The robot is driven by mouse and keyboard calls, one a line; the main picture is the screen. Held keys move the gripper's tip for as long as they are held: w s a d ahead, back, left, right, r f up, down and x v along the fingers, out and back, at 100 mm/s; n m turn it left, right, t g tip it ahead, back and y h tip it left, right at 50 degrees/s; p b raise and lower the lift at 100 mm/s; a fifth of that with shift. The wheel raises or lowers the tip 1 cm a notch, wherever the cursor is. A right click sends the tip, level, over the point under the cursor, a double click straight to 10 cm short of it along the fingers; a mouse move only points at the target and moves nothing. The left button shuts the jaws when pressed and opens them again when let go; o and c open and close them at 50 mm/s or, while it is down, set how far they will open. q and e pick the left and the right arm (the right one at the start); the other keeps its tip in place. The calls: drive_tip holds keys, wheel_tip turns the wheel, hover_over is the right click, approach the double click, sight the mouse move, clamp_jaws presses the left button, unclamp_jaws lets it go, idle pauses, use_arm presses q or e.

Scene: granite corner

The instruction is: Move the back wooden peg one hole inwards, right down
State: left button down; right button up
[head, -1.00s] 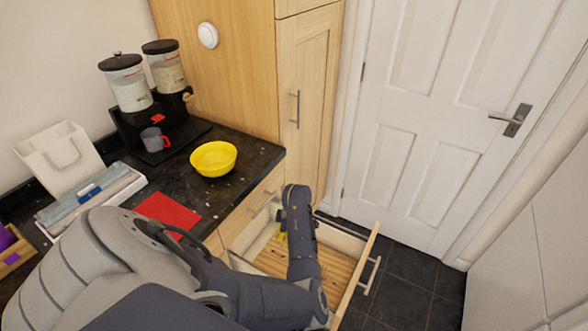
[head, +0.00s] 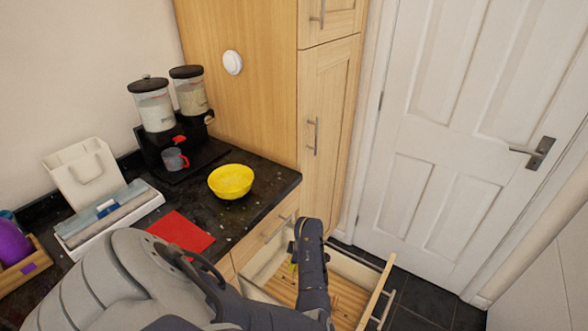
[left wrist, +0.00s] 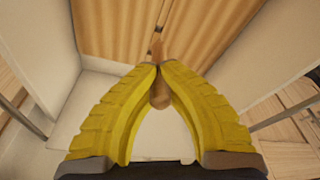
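The drawer (head: 377,297) under the counter is open, with a slatted-looking wooden board (head: 285,285) in its bottom. In the left wrist view, the yellow fingertips of my left gripper (left wrist: 158,72) meet around a slim wooden peg (left wrist: 159,96). Part of the peg shows on each side of the fingertips. The board (left wrist: 205,28) lies beyond, with a few dark holes; I cannot tell whether the peg sits in one. My right gripper is not in view.
White drawer walls (left wrist: 52,55) stand close around my left gripper. The counter (head: 255,180) carries a yellow bowl (head: 230,182), a red cloth or mat (head: 181,232), a cereal dispenser (head: 160,110) and a grey mug (head: 174,160). A tall wooden cabinet and a white door stand behind.

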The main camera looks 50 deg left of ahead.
sight(294, 274)
use_arm(q)
drive_tip(key=shift+d+x, duration=0.1)
drive_tip(key=shift+x, duration=0.55)
drive_tip(key=shift+d+x, duration=0.15)
drive_tip(key=shift+x, duration=0.45)
drive_tip(key=shift+w+f, duration=0.15)
drive_tip(key=shift+f, duration=1.3)
idle(1.2)
drive_tip(key=c, duration=2.1)
unclamp_jaws()
drive_tip(key=shift+c, duration=0.2)
drive_tip(key=o, duration=0.6)
drive_tip(key=v, duration=1.2)
drive_tip(key=shift+a, duration=0.15)
drive_tip(key=shift+a, duration=0.1)
